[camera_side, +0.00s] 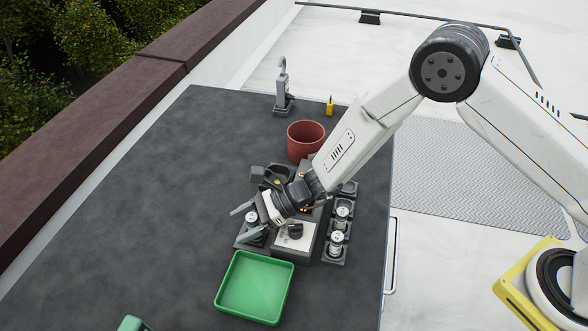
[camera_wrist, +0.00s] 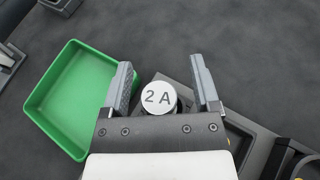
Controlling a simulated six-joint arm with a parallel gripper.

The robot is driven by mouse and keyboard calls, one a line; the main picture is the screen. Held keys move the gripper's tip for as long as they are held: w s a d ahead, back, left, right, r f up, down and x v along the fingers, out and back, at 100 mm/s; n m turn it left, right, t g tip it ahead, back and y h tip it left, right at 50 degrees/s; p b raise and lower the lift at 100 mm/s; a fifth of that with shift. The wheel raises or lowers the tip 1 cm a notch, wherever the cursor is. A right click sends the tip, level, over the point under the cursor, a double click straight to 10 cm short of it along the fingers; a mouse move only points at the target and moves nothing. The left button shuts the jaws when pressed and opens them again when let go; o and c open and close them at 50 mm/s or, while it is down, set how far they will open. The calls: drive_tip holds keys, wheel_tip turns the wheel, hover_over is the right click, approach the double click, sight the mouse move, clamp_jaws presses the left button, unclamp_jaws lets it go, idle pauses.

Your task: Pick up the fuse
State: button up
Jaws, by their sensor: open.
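A fuse (camera_wrist: 158,97) with a pale round cap marked "2 A" shows in the wrist view, between my two fingers. It sits upright in a dark holder (camera_wrist: 184,92). In the side view the same area shows a capped fuse (camera_side: 252,218) just below my gripper (camera_side: 243,219). My gripper is open, with one finger on each side of the fuse in the wrist view (camera_wrist: 162,85). A gap shows between each finger and the cap. The lower part of the fuse is hidden by my gripper body. I cannot tell how far above it the fingertips are.
A green tray (camera_side: 222,293) lies in front of the holders. More capped fuses (camera_side: 340,225) stand in holders at right, beside a grey box with a dark knob (camera_side: 296,230). A red pot (camera_side: 290,139) stands behind. The dark surface at left is clear.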

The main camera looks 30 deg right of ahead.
idle(0.3)
clamp_jaws()
drive_tip(key=shift+r, duration=0.15)
drive_tip(key=shift+r, duration=0.75)
drive_tip(key=s+d+r, duration=0.7)
drive_tip(key=s+r, duration=0.4)
drive_tip(key=s, duration=0.1)
drive_tip(key=shift+d, duration=0.25)
drive_tip(key=shift+w+r, duration=0.1)
